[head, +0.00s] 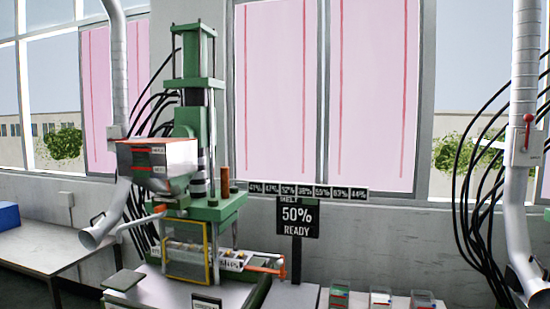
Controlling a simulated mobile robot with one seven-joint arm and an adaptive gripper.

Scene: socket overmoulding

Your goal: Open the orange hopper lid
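The hopper (168,186) is a pale grey funnel on the left side of the green upright press (193,130). An orange lid (150,141) shows as a thin strip along the hopper's top edge and looks to lie flat across it. The view is nearly level with the lid, so I cannot see inside the hopper or make out a handle. Small dark labels (158,150) and red lines mark the hopper's upper front. My gripper is not in view.
A silver duct with an open nozzle (95,237) hangs just left of the hopper. A yellow-framed guard (187,254) and an orange handle (268,269) are lower on the press. A sign (297,217) reads "MELT 50% READY". Small bins (339,300) stand at the bottom right.

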